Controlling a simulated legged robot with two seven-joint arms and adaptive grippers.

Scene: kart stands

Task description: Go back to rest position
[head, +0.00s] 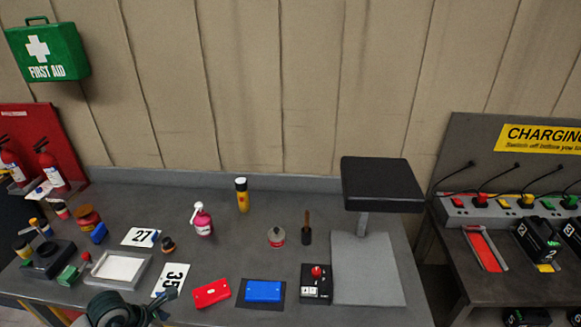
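Part of my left gripper (168,296) shows at the bottom left edge of the head view, dark and rounded, over the front of the grey workbench (200,265). Its finger end lies close to the card marked 35 (171,279). I cannot make out whether the fingers are apart or hold anything, as most of the gripper is cut off by the frame. My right gripper is not in view.
On the bench are a white-bottomed tray (92,281), a red box (211,293), a blue block (263,291), a pink bottle (202,221) and a switch box (316,290). A black-topped stand (382,182) rises at right. Beyond is a charging table (510,284).

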